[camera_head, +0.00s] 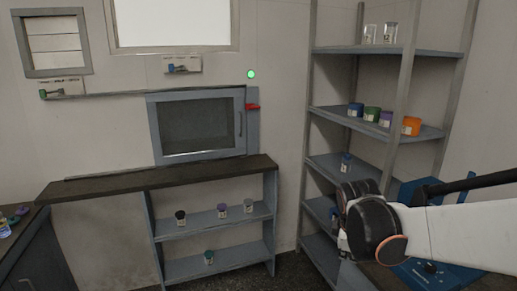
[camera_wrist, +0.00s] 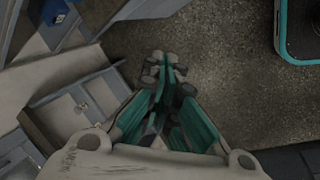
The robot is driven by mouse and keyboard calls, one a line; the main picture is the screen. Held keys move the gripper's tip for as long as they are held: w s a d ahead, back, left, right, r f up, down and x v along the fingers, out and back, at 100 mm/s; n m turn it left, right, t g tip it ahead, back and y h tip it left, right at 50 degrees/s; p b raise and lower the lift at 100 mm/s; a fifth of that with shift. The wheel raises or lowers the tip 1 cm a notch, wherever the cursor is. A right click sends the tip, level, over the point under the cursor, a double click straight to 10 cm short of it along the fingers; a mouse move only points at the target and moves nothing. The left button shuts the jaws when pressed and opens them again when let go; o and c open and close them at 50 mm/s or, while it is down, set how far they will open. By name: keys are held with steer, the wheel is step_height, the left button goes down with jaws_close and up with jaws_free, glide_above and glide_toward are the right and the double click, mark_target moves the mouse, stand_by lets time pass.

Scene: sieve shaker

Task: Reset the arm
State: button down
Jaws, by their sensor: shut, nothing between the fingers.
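My arm (camera_head: 450,235) reaches in from the right in the head view, its dark wrist joint in front of the lower part of the metal shelf rack. My gripper (camera_wrist: 168,68) shows in the wrist view with green-lined fingers brought together at the tips. It is shut and empty, pointing down over the speckled dark floor (camera_wrist: 220,70). In the head view the fingers are not clearly visible behind the wrist joint.
The shelf rack (camera_head: 376,52) holds several small jars and an orange container (camera_head: 411,126). A dark counter (camera_head: 150,181) with jars on shelves below stands under a wall cabinet (camera_head: 198,123). In the wrist view, a blue item (camera_wrist: 54,11) sits at top left.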

steer(key=s+a+r+m+t+y, duration=0.1)
steer(key=s+a+r+m, duration=0.1)
steer(key=s+m, duration=0.4)
steer(key=s+a+r+m+t+y, duration=0.1)
steer(key=s+m, duration=0.5)
steer(key=s, duration=0.8)
steer(key=shift+a+r+t, duration=0.55)
steer(key=shift+r+t, duration=0.05)
steer(key=shift+r, duration=0.45)
